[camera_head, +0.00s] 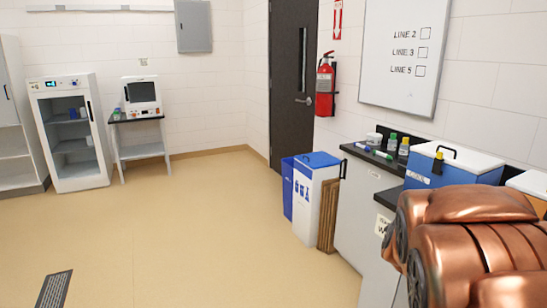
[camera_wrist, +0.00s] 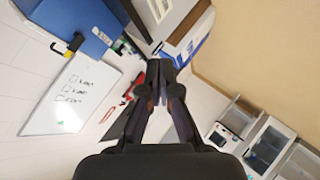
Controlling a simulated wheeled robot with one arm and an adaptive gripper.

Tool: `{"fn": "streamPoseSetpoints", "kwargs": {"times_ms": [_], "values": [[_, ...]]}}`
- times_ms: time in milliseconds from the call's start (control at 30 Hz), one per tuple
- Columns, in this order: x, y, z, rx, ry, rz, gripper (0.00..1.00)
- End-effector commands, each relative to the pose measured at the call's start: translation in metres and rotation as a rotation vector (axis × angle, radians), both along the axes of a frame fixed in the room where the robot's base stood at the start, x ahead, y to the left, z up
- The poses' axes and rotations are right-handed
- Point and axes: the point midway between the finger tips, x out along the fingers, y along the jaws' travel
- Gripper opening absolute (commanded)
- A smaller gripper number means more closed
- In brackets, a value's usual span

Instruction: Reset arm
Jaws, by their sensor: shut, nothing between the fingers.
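My gripper (camera_wrist: 172,78) shows in the wrist view with its dark fingers together and nothing between them. It is held in the air and touches nothing that I can see. The wrist view is turned well over, so the room appears rotated. In the head view, a copper-coloured part of my arm (camera_head: 475,235) is folded at the lower right and hides part of the counter. My gripper does not show in the head view.
A counter (camera_head: 365,172) along the right wall holds a blue cooler (camera_head: 428,175), small bottles (camera_head: 403,148) and markers. A blue-lidded bin (camera_head: 318,195) stands beside it. A glass-door cabinet (camera_head: 72,135) and a small table (camera_head: 140,151) stand far left. The floor (camera_head: 190,230) is open.

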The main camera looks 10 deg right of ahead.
Motion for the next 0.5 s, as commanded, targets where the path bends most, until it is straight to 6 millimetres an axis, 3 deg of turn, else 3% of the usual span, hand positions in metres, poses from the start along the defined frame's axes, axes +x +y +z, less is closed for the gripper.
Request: {"fn": "streamPoseSetpoints", "kwargs": {"times_ms": [33, 100, 267, 400, 500], "values": [[0.000, 0.028, 0.001, 0.075, 0.016, 0.031, 0.00], [-0.006, 0.065, -0.009, 0.185, 0.055, 0.058, 0.00], [-0.036, 0.142, -0.023, 0.404, 0.178, 0.088, 0.00], [-0.080, 0.199, -0.031, 0.558, 0.326, 0.077, 0.00], [-0.119, 0.232, -0.032, 0.637, 0.439, 0.047, 0.00]]}}
